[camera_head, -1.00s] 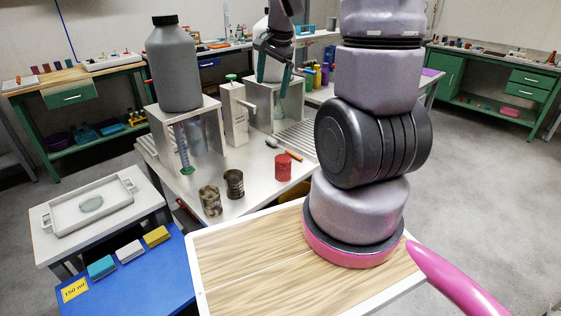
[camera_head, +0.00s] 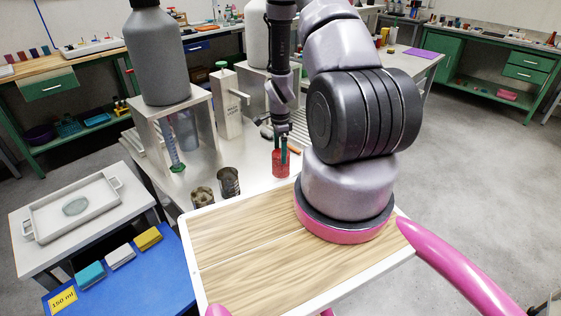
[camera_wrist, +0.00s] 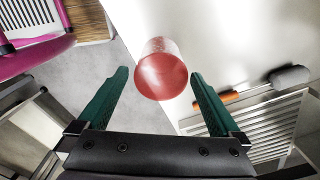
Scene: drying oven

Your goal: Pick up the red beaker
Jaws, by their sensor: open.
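The red beaker (camera_head: 281,165) stands upright on the metal table (camera_head: 240,178), near its front edge. In the wrist view the red beaker (camera_wrist: 162,72) shows between and just beyond the tips of my two green fingers. My gripper (camera_head: 281,150) points down at the beaker in the head view, with its fingers at the beaker's upper part. In the wrist view my gripper (camera_wrist: 158,75) is open, with clear gaps between the fingers and the beaker. I cannot tell exactly how far the fingertips reach down beside it.
Two dark metal cans (camera_head: 229,182) and (camera_head: 203,197) stand left of the beaker. An orange-handled tool (camera_wrist: 229,97) lies near the beaker.

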